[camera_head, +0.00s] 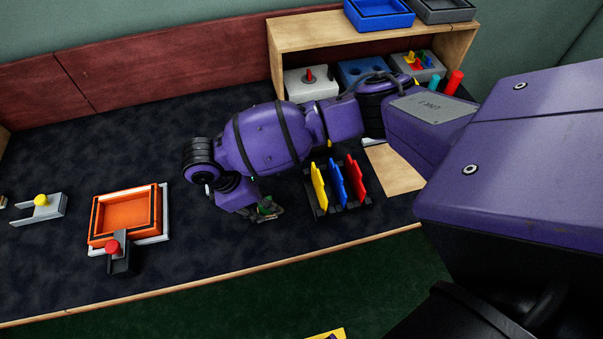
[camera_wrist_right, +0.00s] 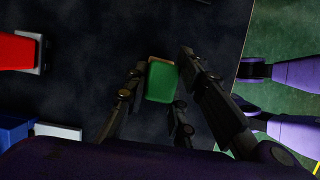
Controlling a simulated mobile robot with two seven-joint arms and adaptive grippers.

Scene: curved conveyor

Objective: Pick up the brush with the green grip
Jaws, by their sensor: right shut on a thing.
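The brush with the green grip (camera_head: 267,207) is at my right gripper (camera_head: 266,212), over the dark table left of the coloured panels. In the right wrist view, the green grip (camera_wrist_right: 162,84) with a tan edge sits between the dark fingers of my right gripper (camera_wrist_right: 160,85). The right gripper is shut on it. The rest of the brush is mostly hidden, and I cannot tell whether it is clear of the table. My left gripper is in neither view.
A rack (camera_head: 323,209) with yellow, blue and red panels stands close right of the gripper. An orange tray (camera_head: 96,222) with a red-knobbed black piece (camera_head: 121,262) is to the left. A wooden shelf (camera_head: 273,52) stands behind. The table between tray and gripper is clear.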

